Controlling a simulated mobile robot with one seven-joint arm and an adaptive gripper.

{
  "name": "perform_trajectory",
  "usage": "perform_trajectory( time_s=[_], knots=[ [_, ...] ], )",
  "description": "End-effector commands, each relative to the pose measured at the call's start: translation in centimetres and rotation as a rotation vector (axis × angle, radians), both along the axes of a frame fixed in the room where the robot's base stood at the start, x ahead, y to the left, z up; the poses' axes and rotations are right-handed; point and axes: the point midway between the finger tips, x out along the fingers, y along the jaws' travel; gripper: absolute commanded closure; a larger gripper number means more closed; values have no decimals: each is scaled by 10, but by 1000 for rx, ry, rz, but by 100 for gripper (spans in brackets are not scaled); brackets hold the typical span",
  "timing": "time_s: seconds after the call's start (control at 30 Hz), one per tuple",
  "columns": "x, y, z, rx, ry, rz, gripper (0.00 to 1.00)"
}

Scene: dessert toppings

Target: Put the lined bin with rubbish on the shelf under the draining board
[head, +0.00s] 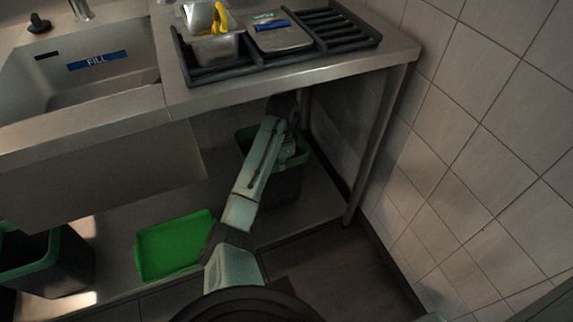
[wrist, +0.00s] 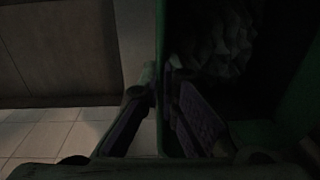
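A dark bin with a green rim (head: 285,188) stands under the draining board, at the right end of the low shelf (head: 325,205). My arm reaches down to it and hides part of its rim. In the wrist view, the bin's green wall (wrist: 161,40) runs between the two fingers of my gripper (wrist: 160,82), one outside and one inside. The fingertips lie close against the wall, and the gripper looks shut on it. Crumpled grey rubbish (wrist: 220,45) shows dimly inside the bin. The draining board's black rack (head: 345,32) is above.
A green tray (head: 172,246) lies on the shelf left of my arm. Another dark bin with a green rim (head: 60,270) stands at the lower left. A table leg (head: 372,145) and the tiled wall (head: 480,150) bound the right side. The sink (head: 95,75) is at upper left.

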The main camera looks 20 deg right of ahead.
Motion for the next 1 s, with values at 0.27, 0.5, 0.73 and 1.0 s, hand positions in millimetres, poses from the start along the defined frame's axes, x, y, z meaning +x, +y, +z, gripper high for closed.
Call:
perform_trajectory(
  time_s=[0.27, 0.5, 0.73, 1.0],
  knots=[
    [19, -26, -1, 0, -3, 1, 100],
    [19, -26, -22, 1, -1, 2, 100],
    [20, -27, -37, 0, -3, 1, 100],
    [18, -26, -41, 1, 1, 1, 96]
  ],
)
